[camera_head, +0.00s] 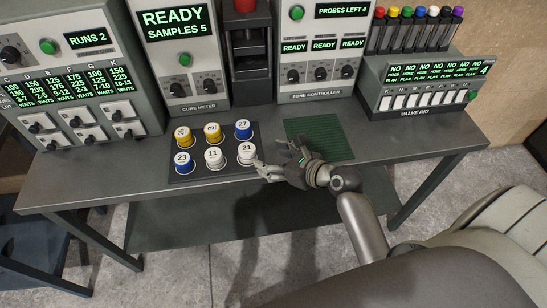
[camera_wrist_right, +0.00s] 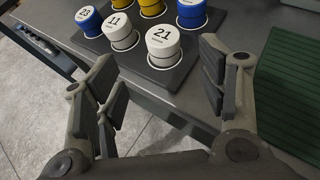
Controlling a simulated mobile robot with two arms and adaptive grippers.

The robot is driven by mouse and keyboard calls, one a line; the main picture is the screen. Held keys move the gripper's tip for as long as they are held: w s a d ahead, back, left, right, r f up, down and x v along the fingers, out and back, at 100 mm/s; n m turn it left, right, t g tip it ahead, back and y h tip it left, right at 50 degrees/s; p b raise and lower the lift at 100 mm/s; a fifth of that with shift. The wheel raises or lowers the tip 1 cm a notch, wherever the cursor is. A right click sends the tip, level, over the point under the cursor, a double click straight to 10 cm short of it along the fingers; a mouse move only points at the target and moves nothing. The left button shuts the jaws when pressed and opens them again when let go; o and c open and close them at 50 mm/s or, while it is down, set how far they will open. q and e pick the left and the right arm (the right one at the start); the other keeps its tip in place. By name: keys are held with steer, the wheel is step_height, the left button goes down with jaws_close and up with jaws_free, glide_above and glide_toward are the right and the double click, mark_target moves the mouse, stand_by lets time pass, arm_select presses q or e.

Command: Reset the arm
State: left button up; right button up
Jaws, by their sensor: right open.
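My right gripper (camera_head: 271,165) is over the front edge of the table, just right of the sample tray. In the right wrist view its two fingers (camera_wrist_right: 160,85) are spread wide with nothing between them. The white-capped sample 21 (camera_head: 247,153) stands upright in the tray, close to the fingertips; it also shows in the wrist view (camera_wrist_right: 163,45), beyond the fingers. My left gripper is not in view.
The dark tray (camera_head: 196,174) holds several blue, yellow and white numbered samples. A green ribbed mat (camera_head: 325,138) lies right of it. Behind stand the cure meter (camera_head: 180,60), zone controller (camera_head: 318,65) and valve rig (camera_head: 419,92). The table's front strip is clear at left.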

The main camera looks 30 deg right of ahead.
stand_by(0.3)
steer(key=s+f+n+g+h, duration=0.2)
steer(key=s+n+g, duration=0.2)
steer(key=s+n, duration=1)
steer(key=s+f+n+g+h, duration=0.3)
steer(key=s+n, duration=0.6)
steer(key=n, duration=1.1)
step_height(320, 180, down, 27)
steer(key=a+g+b, duration=0.1)
steer(key=g+b, duration=0.1)
steer(key=b, duration=0.1)
steer(key=s+d+f+g+b, duration=0.1)
steer(key=s+d+f+b, duration=0.2)
steer(key=s+f, duration=1.4)
step_height(320, 180, down, 4)
steer(key=shift+s+r+g, duration=0.1)
steer(key=shift+s+g, duration=0.3)
